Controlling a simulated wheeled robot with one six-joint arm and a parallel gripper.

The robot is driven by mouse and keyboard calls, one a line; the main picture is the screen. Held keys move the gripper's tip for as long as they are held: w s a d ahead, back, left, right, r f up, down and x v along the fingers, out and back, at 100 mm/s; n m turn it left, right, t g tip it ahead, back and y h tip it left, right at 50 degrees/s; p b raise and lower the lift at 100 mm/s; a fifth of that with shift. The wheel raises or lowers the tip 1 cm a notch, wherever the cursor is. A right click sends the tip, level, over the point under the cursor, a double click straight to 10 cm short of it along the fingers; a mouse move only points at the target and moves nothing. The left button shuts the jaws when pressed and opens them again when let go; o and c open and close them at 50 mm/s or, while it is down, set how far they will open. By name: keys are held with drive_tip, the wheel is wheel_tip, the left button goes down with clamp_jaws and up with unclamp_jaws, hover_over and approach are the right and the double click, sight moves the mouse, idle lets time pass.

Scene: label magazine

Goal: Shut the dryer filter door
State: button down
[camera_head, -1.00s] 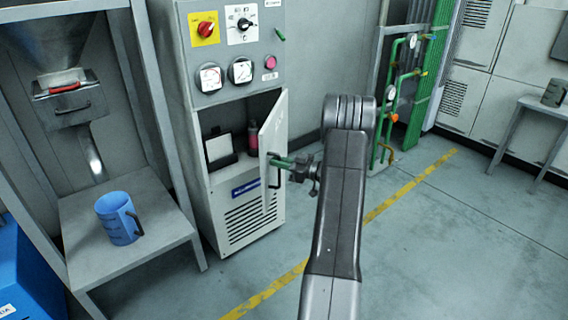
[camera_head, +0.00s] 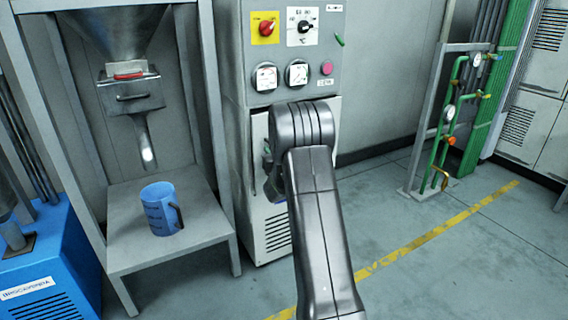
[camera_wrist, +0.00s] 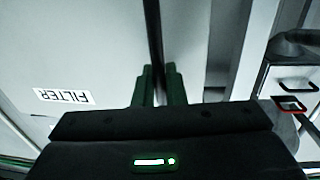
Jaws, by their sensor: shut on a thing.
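The dryer filter door (camera_head: 259,123) is a pale panel lying across the lower front of the grey dryer cabinet (camera_head: 234,70). It looks closed or nearly so; my arm hides most of it, and I cannot tell whether it is fully flush. In the wrist view the door (camera_wrist: 75,50) fills the left side, with an upside-down FILTER label. My gripper (camera_wrist: 157,78) has its green fingertips on either side of the dark bar handle (camera_wrist: 153,35), shut on it. In the head view my gripper (camera_head: 268,152) is mostly hidden behind my arm.
A blue jug (camera_head: 160,212) stands on a grey stand (camera_head: 125,250) left of the dryer, below a metal hopper (camera_head: 130,92). A blue machine (camera_head: 60,275) is at far left. Green pipework (camera_head: 447,125) stands at right. Floor to the right is clear.

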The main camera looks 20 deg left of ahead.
drive_tip(key=a, duration=0.1)
drive_tip(key=w+a, duration=0.1)
drive_tip(key=a, duration=0.1)
drive_tip(key=shift+w+a+r+b, duration=0.15)
drive_tip(key=shift+w+a+b, duration=0.05)
drive_tip(key=shift+w+b, duration=0.15)
drive_tip(key=shift+a+r, duration=0.1)
drive_tip(key=c, duration=1.6)
unclamp_jaws()
drive_tip(key=shift+w+a, duration=0.1)
drive_tip(key=shift+a, duration=0.05)
drive_tip(key=shift+f, duration=0.2)
drive_tip(key=p+v, duration=0.1)
drive_tip(key=v, duration=1.3)
drive_tip(key=shift+p, duration=0.35)
drive_tip(key=shift+w, duration=0.1)
